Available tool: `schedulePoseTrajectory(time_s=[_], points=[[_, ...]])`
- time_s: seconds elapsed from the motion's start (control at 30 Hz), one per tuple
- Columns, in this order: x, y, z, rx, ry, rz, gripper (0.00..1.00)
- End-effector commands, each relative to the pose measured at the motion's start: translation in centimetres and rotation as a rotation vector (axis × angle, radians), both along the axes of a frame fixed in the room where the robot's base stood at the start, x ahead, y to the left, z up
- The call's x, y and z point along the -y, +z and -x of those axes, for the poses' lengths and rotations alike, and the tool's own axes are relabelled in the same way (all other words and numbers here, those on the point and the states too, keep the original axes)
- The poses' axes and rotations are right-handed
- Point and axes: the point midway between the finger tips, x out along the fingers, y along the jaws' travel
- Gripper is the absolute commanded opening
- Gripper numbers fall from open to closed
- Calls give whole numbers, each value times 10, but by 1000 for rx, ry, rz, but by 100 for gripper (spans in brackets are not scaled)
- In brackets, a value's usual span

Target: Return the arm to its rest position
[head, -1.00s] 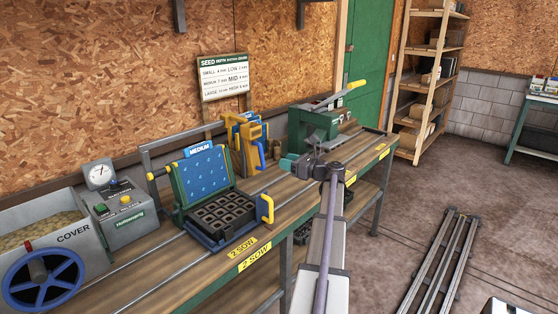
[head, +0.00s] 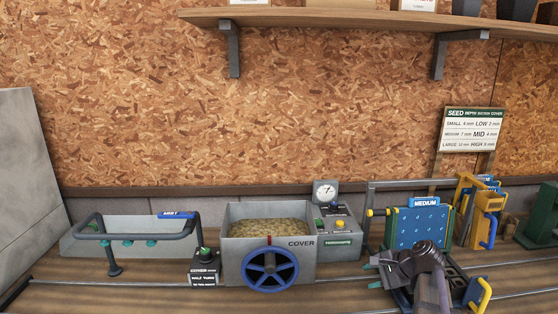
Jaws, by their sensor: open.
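My gripper (head: 372,274) shows at the lower right of the head view, with my dark wrist beside it. It points left and its teal-tipped fingers are apart, with nothing seen between them. In the picture it lies in front of the seed station with the blue "MEDIUM" plate (head: 421,228). My wrist hides part of that station's black cell tray (head: 456,282). I cannot tell the height of the gripper above the bench.
The grey "COVER" bin (head: 232,262) with a blue handwheel (head: 270,270) stands left of my gripper. A control box with a gauge (head: 326,193) is behind it. A "MIST" pipe frame (head: 150,237) stands farther left. A shelf (head: 370,20) hangs above.

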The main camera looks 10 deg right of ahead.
Motion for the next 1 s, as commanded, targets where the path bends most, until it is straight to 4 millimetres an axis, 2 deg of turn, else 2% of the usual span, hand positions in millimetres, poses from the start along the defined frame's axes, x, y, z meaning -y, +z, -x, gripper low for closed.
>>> schedulePoseTrajectory(time_s=[0.03,0.1,0.2,0.27,0.33,0.43,1.0], points=[[-52,-5,21,-15,176,128,42],[-108,-17,52,-33,469,340,42],[-161,-26,100,-52,876,605,42],[-176,-28,121,-62,1056,715,42],[-185,-28,134,-70,1192,796,42],[-188,-28,140,-78,1267,841,42],[-187,-29,138,-77,1264,840,42]])
